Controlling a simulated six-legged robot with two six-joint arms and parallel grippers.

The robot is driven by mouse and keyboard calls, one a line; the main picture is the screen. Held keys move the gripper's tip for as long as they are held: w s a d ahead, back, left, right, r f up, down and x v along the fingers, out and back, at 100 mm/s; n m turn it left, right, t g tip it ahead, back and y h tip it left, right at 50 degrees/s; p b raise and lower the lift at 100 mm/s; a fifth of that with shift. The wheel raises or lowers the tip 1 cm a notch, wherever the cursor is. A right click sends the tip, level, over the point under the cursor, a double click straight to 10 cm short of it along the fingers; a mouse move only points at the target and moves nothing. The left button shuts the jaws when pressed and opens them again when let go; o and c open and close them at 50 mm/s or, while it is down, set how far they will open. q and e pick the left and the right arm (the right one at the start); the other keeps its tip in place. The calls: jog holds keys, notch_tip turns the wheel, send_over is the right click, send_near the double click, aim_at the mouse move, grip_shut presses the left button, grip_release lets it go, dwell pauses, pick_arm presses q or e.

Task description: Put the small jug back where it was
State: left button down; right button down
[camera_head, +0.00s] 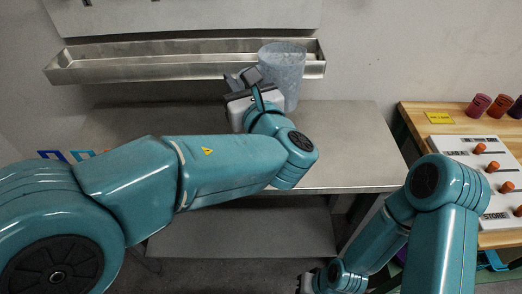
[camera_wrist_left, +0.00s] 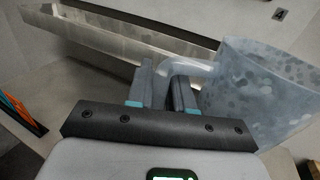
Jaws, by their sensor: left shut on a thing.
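The small jug (camera_head: 284,72) is a translucent blue-grey speckled vessel; it also shows at the right of the left wrist view (camera_wrist_left: 262,95). It looks upright in the head view. My left gripper (camera_head: 250,82) is shut on the jug's handle, left of the jug's body; its two fingers (camera_wrist_left: 168,88) show around the handle in the wrist view. The jug overlaps the right part of a steel wall trough (camera_head: 150,65). I cannot tell whether its base touches the steel table. My right gripper (camera_head: 308,283) is low at the bottom edge, mostly cut off.
The steel table (camera_head: 345,140) has clear room to the right of the jug, with a lower shelf (camera_head: 240,235) beneath. At right, a wooden bench (camera_head: 412,118) holds a white panel (camera_head: 465,165) with orange knobs, a yellow label (camera_head: 439,118) and several coloured cups (camera_head: 478,105).

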pick_arm(q)
notch_tip(320, 180, down, 15)
jog(key=shift+s+f+b, duration=0.1)
jog(key=shift+f+b, duration=0.05)
jog(key=shift+b, duration=0.5)
notch_tip(320, 180, down, 4)
jog(key=shift+d+r, duration=0.1)
jog(key=shift+r, duration=0.15)
jog(key=shift+f+b, duration=0.1)
jog(key=shift+b, duration=0.2)
jog(key=c, duration=1)
grip_release()
